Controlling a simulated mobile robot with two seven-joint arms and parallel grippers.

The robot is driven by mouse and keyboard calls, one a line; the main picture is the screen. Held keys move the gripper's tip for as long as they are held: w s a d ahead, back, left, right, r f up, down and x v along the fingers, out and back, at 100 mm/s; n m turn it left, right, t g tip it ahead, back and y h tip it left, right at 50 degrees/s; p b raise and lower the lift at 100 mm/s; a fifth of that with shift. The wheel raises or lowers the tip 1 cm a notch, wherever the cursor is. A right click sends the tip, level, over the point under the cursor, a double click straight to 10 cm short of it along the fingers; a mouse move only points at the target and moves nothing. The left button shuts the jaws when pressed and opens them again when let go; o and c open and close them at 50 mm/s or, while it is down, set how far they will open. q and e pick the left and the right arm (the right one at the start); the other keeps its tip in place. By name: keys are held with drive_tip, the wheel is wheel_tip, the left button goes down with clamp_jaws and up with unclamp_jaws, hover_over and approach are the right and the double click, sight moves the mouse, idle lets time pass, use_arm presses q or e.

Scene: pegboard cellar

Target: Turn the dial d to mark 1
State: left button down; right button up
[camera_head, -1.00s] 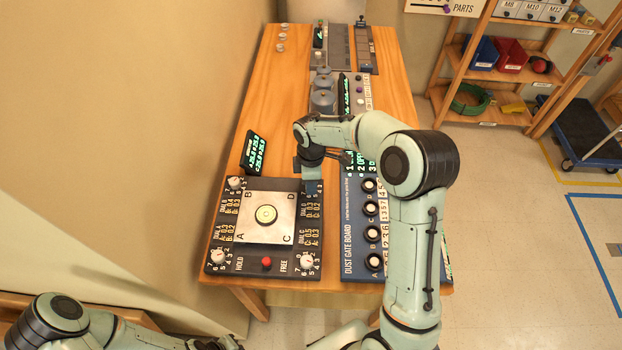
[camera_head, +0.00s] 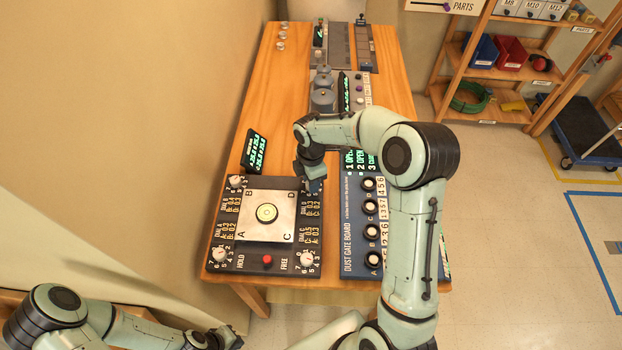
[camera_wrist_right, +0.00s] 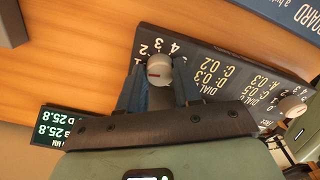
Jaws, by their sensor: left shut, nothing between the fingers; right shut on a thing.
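Dial d is a pale round knob (camera_wrist_right: 159,70) with a red line on its face, at the panel's D corner. In the right wrist view it sits between the two blue fingers of my right gripper (camera_wrist_right: 160,88), which is shut on it. Marks 1 to 4 show around its far side. The red line lies nearly level in that view; which mark it points to is unclear. In the head view my right gripper (camera_head: 314,187) covers the knob. My left gripper (camera_head: 215,341) is low at the bottom edge, away from the panel, shut and empty.
The dark panel (camera_head: 212,258) has a pale plate (camera_head: 285,222) with a round level (camera_head: 267,213), other corner dials and a red button (camera_head: 267,259). A small green-text display (camera_head: 254,150) stands behind it. The dust gate board (camera_head: 350,225) lies close on the right.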

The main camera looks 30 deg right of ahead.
drive_tip(key=o, duration=1)
drive_tip(key=shift+o, duration=0.2)
drive_tip(key=shift+r, duration=0.1)
wheel_tip(320, 180, up, 13)
drive_tip(key=shift+r+p, duration=0.15)
drive_tip(key=shift+p, duration=0.15)
